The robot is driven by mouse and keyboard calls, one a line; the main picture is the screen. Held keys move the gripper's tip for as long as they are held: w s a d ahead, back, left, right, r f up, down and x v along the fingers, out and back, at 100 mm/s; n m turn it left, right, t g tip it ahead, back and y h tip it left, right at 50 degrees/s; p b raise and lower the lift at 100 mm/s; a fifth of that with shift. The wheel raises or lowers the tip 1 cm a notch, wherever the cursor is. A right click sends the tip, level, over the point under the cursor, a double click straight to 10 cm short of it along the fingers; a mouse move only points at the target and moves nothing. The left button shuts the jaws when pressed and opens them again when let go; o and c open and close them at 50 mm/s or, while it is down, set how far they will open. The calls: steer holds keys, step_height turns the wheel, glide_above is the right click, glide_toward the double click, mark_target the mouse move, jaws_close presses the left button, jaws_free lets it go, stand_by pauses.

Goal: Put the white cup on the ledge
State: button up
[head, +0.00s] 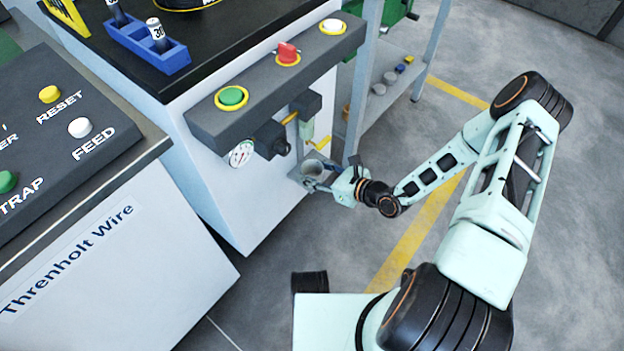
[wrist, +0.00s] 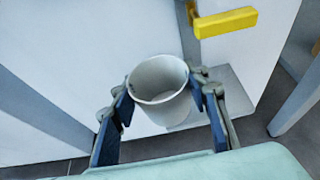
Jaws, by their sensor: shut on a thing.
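The white cup (wrist: 160,88) is upright between the two blue-padded fingers of my gripper (wrist: 164,104), its open rim facing the wrist camera. The fingers are shut on its sides. In the head view the cup (head: 313,166) is small and partly covered by my gripper (head: 318,178), close to the front of the white machine. A small grey ledge (wrist: 236,94) sticks out from the machine behind and to the right of the cup. The cup overlaps the ledge in the picture. I cannot tell whether its base touches it.
A yellow lever (wrist: 226,22) sits just above the ledge. A pressure gauge (head: 241,153) and a button bar (head: 280,75) are mounted on the machine above. A rack post (head: 362,80) stands close on the right. Open floor (head: 560,280) lies to the right.

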mark_target(311, 175)
steer(key=shift+w+f, duration=0.35)
steer(key=shift+f, duration=0.1)
steer(key=shift+w+f+b, duration=0.15)
steer(key=shift+f+b, duration=0.3)
steer(key=shift+f, duration=0.4)
steer(key=shift+w+f+b, duration=0.1)
steer(key=shift+f+b, duration=0.3)
steer(key=shift+f, duration=0.45)
steer(key=shift+a+f, duration=0.1)
steer(key=o, duration=1.1)
steer(key=shift+r, duration=0.2)
steer(key=p+v, duration=0.3)
steer(key=v, duration=0.9)
steer(key=shift+s+f, duration=0.1)
steer(key=shift+f, duration=0.05)
